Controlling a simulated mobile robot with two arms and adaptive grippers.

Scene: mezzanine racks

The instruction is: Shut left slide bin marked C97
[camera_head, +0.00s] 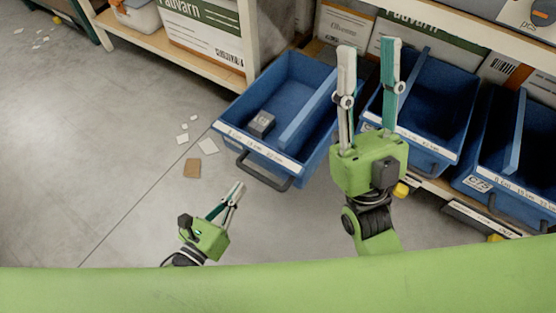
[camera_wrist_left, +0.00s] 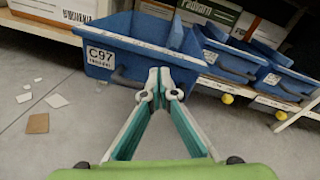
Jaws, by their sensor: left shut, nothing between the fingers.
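The blue slide bin marked C97 (camera_wrist_left: 112,42) is the leftmost bin; its label (camera_wrist_left: 100,57) reads clearly in the left wrist view. In the head view the bin (camera_head: 229,117) juts out of the rack, with a dark handle (camera_head: 262,172) on its front and a small grey block (camera_head: 262,123) inside by a divider. My left gripper (camera_head: 239,187) is shut and empty, in front of and below the bin's front; its closed tips (camera_wrist_left: 160,74) show just right of the handle in the left wrist view. My right gripper (camera_head: 368,45) is open and empty, right of the bin.
Two more blue bins, a middle one (camera_head: 436,99) and a right one (camera_head: 505,186), stand to the right. Cartons (camera_head: 196,35) fill the wooden rack behind. Paper scraps (camera_head: 208,146) lie on the grey floor at left, which is mostly clear.

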